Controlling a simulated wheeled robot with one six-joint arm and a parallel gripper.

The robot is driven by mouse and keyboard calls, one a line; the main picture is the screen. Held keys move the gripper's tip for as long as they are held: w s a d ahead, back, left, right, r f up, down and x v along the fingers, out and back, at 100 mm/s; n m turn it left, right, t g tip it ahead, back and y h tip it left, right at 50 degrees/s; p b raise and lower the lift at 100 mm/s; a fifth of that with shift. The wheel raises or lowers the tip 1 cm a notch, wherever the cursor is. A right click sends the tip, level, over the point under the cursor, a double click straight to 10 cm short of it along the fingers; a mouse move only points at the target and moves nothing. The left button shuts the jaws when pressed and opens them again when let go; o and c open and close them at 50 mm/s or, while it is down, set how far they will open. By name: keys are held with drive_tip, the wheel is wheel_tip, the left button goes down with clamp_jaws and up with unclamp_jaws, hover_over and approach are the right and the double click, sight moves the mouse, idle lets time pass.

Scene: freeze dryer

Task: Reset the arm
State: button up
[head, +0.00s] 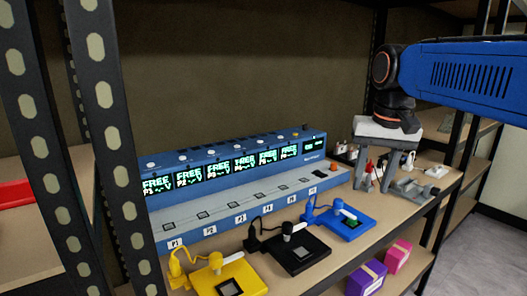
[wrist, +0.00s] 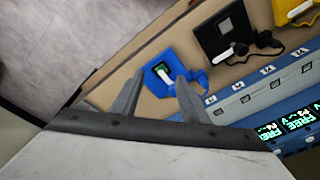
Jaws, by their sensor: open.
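My gripper (head: 377,186) is at the right in the head view, pointing down over the right end of the shelf, below my blue arm. Its two grey fingers are spread with nothing between them. In the wrist view my gripper (wrist: 157,80) also shows open and empty. There, a blue device (wrist: 163,82) appears beyond the fingers, lying on the shelf and not held. The same blue device (head: 345,230) lies left of my gripper in the head view.
A long blue station (head: 255,203) with several lit "FREE" screens stands along the shelf. Black (head: 300,258) and yellow (head: 205,280) devices lie before it. Small items, including a white one (head: 436,171), sit around my gripper. Purple (head: 367,278) and pink (head: 397,256) boxes stand lower. Perforated posts (head: 105,95) rise left.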

drive_tip(key=s+d+f+n+t, duration=0.2)
drive_tip(key=s+d+f+t, duration=0.1)
drive_tip(key=s+f, duration=1.4)
wheel_tip(320, 180, down, 4)
drive_tip(key=shift+d+r, duration=0.2)
drive_tip(key=shift+d, duration=0.1)
